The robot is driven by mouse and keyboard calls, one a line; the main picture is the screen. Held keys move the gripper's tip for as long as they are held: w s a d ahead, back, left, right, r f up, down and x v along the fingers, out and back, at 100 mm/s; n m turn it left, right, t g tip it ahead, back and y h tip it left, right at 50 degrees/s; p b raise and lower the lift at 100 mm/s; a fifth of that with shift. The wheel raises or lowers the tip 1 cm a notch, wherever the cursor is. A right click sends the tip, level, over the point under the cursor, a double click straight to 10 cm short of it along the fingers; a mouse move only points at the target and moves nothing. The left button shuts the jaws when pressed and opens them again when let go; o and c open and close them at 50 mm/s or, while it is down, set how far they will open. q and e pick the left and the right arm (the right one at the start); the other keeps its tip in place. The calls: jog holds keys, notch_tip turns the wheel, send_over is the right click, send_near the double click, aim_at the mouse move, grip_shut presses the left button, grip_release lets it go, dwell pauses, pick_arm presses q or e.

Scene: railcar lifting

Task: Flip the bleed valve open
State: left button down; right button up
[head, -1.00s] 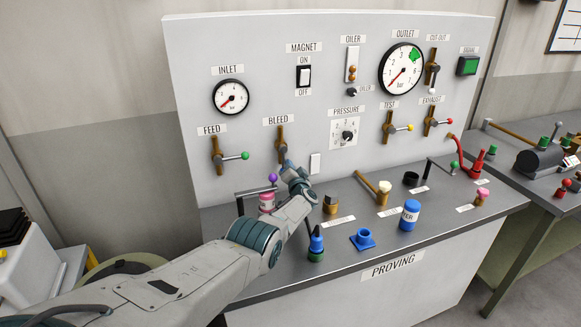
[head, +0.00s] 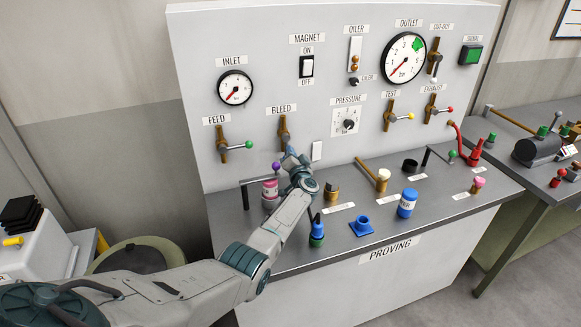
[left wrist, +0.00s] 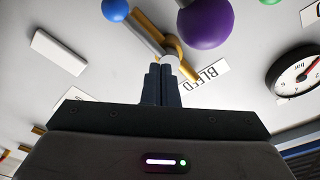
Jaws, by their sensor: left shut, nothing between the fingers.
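The bleed valve (head: 284,132) is a brass fitting on the upright panel under the BLEED label (head: 282,109). My left gripper (head: 289,152) is shut and empty, just right of the purple knob and below the fitting. In the left wrist view the shut fingers (left wrist: 162,72) point at the brass fitting (left wrist: 148,32), with the purple knob (left wrist: 205,22) beside them on the right. I cannot tell whether the fingers touch the valve. My gripper hides part of the lever. My right gripper is not in view.
The feed valve (head: 222,145) with its green knob is to the left. A pink-topped container (head: 270,189) and a brass piece (head: 332,192) stand on the bench below my gripper. A white plate (head: 317,150) is on the panel to the right.

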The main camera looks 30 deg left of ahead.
pick_arm(q)
jog(key=s+d+r, duration=0.1)
jog(key=s+d, duration=0.4)
jog(key=s, duration=0.4)
jog(key=shift+s+d, duration=0.3)
jog(key=shift+s, duration=0.05)
jog(key=shift+d, duration=0.1)
